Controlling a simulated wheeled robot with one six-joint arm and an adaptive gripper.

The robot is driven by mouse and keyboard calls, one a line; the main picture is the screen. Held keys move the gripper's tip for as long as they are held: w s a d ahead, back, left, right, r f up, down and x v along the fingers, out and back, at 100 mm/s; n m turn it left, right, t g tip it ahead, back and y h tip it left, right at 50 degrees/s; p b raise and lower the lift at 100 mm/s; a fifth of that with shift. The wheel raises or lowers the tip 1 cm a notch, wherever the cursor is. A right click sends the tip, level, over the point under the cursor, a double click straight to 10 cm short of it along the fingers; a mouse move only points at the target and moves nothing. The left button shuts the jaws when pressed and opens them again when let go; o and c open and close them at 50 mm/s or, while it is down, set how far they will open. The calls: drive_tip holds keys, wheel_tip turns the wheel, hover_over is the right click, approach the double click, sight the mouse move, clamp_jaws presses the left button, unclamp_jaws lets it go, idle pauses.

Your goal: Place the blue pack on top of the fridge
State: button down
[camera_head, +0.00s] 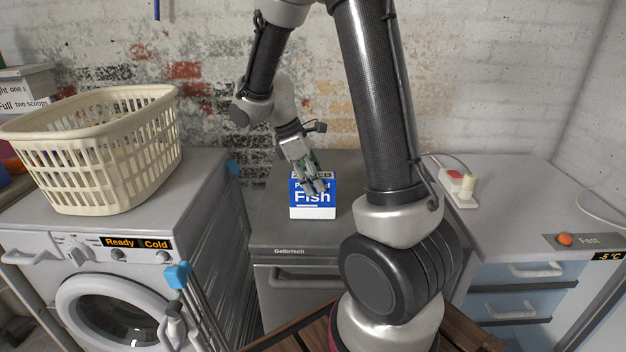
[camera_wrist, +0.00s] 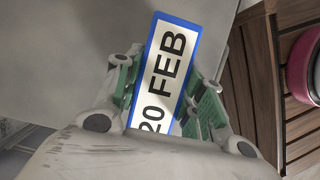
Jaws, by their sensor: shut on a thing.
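The blue pack (camera_head: 312,205) has a white lower band and the word "Fish" on its front. It is upright over the top of the grey fridge (camera_head: 275,230), marked "Gelbrisch", in the middle of the head view. My gripper (camera_head: 314,186) comes down from above and is shut on the pack's upper part. In the wrist view the pack (camera_wrist: 186,45) shows its narrow top with "20 FEB" between the green finger pads. I cannot tell whether its base touches the fridge top.
A washing machine (camera_head: 110,262) with a cream basket (camera_head: 95,150) on it stands on the left. A unit with blue drawers (camera_head: 520,305) and a red-and-white socket block (camera_head: 457,186) is on the right. The fridge top around the pack looks clear.

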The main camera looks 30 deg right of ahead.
drive_tip(key=shift+f, duration=0.1)
drive_tip(key=c, duration=0.9)
unclamp_jaws()
drive_tip(key=v, duration=1.2)
drive_tip(key=s+r+m+t+y, duration=0.1)
drive_tip(key=s+r+m+t, duration=0.1)
drive_tip(key=s+m, duration=0.3)
drive_tip(key=s+r+m+t+y, duration=0.2)
drive_tip(key=s+m+t, duration=0.2)
drive_tip(key=s, duration=1)
drive_tip(key=shift+d+r+m+t+y, duration=0.3)
drive_tip(key=shift+r+m+t, duration=0.1)
drive_tip(key=shift+m, duration=0.7)
